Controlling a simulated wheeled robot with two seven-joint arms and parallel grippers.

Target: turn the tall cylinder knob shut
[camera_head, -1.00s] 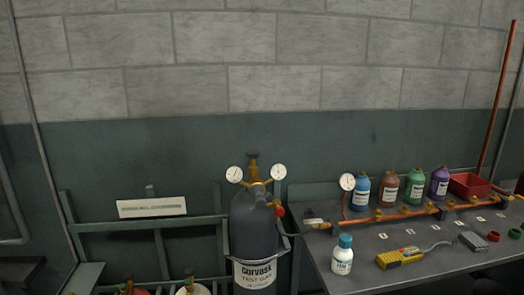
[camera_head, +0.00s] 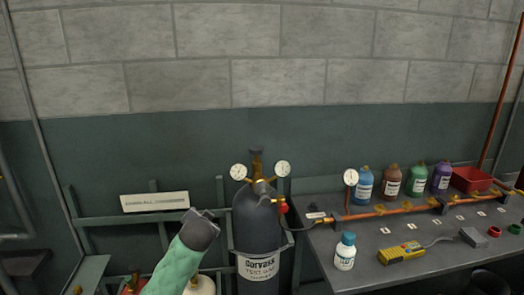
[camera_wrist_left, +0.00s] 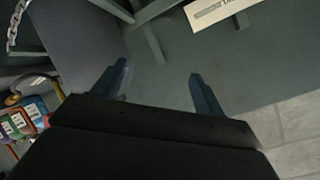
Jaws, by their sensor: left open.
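The tall dark cylinder (camera_head: 256,225) stands upright in the middle of the head view, with a white label reading "TEST GAS". Its knob (camera_head: 256,155) is at the top, above a brass valve with two round gauges (camera_head: 238,171) (camera_head: 283,168). My left gripper (camera_head: 204,220) is in the head view to the left of the cylinder, below the knob's height and apart from it. In the left wrist view its two fingers (camera_wrist_left: 160,85) are spread with nothing between them. The knob does not show in the wrist view. My right gripper is in neither view.
A green rack frame (camera_head: 100,225) with a white sign (camera_head: 155,202) stands left of the cylinder. The bench (camera_head: 400,240) at right holds a copper pipe (camera_head: 385,210), several bottles, a yellow meter (camera_head: 401,252) and a red bin (camera_head: 472,180). The wall above the knob is clear.

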